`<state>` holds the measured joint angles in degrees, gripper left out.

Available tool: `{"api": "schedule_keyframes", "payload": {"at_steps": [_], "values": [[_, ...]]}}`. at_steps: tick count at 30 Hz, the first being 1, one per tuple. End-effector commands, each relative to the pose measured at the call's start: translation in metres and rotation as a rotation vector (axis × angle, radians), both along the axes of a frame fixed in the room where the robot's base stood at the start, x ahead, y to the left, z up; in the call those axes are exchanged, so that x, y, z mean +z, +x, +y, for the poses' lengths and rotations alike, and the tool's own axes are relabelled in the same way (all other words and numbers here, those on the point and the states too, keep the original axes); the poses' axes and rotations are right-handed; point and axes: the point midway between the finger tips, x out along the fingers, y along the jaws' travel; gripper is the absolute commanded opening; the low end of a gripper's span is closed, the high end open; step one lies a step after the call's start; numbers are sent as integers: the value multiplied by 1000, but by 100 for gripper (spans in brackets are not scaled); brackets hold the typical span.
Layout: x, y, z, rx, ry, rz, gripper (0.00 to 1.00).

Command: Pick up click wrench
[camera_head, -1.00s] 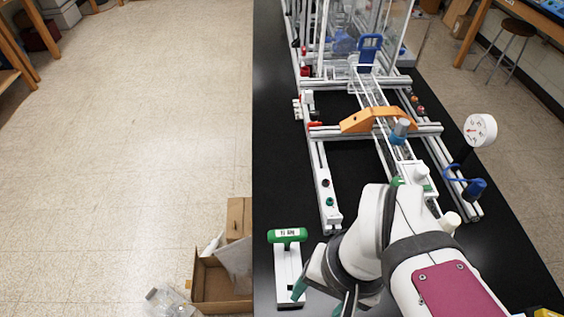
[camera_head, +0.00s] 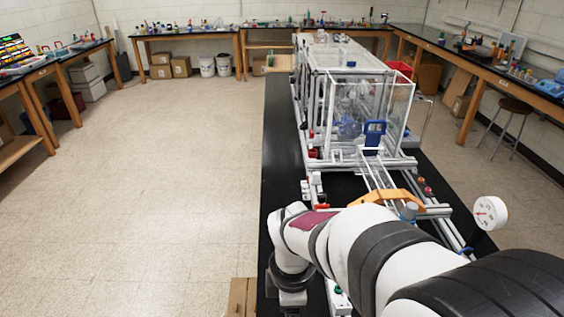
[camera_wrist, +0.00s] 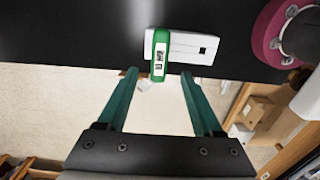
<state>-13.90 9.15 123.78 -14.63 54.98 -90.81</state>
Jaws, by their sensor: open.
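The click wrench (camera_wrist: 160,57) shows in the wrist view as a green handle with a white printed label. It lies across a white holder (camera_wrist: 195,48) on the black bench top. My gripper (camera_wrist: 158,74) has two teal fingers, spread open and empty.
In the head view, the aluminium extrusion frame (camera_head: 432,211) with an orange bracket (camera_head: 385,197) and a white dial gauge (camera_head: 490,212) stands right of my wrist. A clear enclosure (camera_head: 395,110) is farther back. A cardboard box (camera_head: 240,297) is beside the bench.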

Motion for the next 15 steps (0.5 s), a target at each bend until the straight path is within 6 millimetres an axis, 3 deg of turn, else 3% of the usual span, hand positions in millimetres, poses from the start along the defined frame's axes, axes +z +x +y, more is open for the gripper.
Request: {"api": "schedule_keyframes", "payload": {"at_steps": [9,15], "values": [[-53,1,-8,-2,0,3,68],[-60,1,-8,-3,1,-2,68]]}}
